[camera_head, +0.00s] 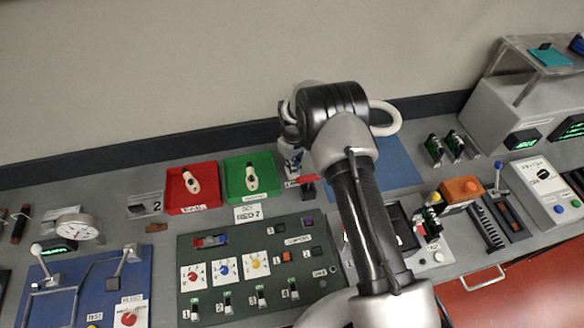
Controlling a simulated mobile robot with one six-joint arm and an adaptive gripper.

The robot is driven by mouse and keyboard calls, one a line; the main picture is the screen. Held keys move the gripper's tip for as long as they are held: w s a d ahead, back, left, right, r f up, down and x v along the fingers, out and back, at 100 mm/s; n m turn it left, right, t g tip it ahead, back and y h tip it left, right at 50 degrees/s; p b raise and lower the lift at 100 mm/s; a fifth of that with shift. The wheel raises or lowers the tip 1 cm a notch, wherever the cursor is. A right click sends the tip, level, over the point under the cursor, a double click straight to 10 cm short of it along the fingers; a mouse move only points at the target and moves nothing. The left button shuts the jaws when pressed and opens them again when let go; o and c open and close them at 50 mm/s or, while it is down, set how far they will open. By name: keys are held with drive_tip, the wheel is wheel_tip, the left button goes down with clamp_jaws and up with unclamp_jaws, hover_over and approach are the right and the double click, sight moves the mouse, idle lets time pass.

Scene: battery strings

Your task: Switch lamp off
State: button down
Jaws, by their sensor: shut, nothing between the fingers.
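I cannot tell for certain which thing is the lamp or its switch. My gripper (301,186) points down just past the far right corner of the dark green panel (240,290) and is mostly hidden by my own arm. Its fingers are shut and empty, close to a small red and dark part (308,180); I cannot tell whether they touch it. The green panel carries white dial plates with red, blue and yellow knobs (222,269), a row of small toggles (228,299) and several small buttons (285,257).
A red tray (172,197) and a green tray (271,176) hold white-handled pieces left of my gripper. A blue panel (60,305) with levers is at left. An orange box (461,189) and grey consoles (540,185) stand at right. My arm crosses the middle.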

drive_tip(key=shift+s, duration=0.1)
drive_tip(key=shift+r+p, duration=1.4)
drive_tip(key=shift+r, duration=2)
